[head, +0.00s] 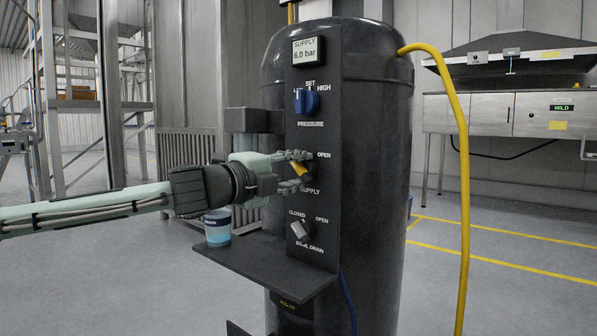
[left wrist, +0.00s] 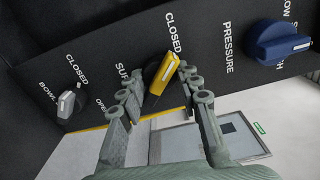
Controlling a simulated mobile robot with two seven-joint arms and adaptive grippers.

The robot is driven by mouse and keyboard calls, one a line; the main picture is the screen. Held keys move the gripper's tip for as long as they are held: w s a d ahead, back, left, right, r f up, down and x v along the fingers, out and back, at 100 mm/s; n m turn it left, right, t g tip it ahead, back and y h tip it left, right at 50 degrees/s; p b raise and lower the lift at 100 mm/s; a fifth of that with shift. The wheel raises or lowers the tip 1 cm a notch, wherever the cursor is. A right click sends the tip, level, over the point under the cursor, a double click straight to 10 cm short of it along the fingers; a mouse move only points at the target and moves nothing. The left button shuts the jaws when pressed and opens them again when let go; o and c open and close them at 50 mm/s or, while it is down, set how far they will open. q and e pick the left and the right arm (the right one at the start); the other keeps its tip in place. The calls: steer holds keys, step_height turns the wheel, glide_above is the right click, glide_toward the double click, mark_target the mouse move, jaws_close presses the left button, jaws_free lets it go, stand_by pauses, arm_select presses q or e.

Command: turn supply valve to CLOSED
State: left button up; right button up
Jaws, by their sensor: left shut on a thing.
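The supply valve's yellow handle (head: 304,171) sits on the dark panel of the black tank, above the word SUPPLY. My left gripper (head: 300,170) has its fingers around it, one above and one below. In the left wrist view the yellow handle (left wrist: 163,74) lies between the fingertips of the left gripper (left wrist: 160,88), turned slightly off the fingers' line. The word CLOSED shows beyond it there; OPEN shows to its right in the head view. Which word the handle points at is hard to tell. The display (head: 306,51) reads SUPPLY 6.0 bar. My right gripper is out of view.
The blue pressure knob (head: 306,101) is above the valve and the grey bowl drain knob (head: 301,229) below. A yellow hose (head: 463,170) hangs at the tank's right.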

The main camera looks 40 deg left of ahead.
arm_select(q)
steer(key=o, duration=1.2)
steer(key=shift+c, duration=0.2)
steer(key=shift+s, duration=0.1)
steer(key=shift+s+a+r, duration=0.1)
steer(key=shift+s, duration=0.5)
steer(key=s, duration=1)
steer(key=shift+s+a, duration=0.35)
steer(key=shift+a, duration=0.05)
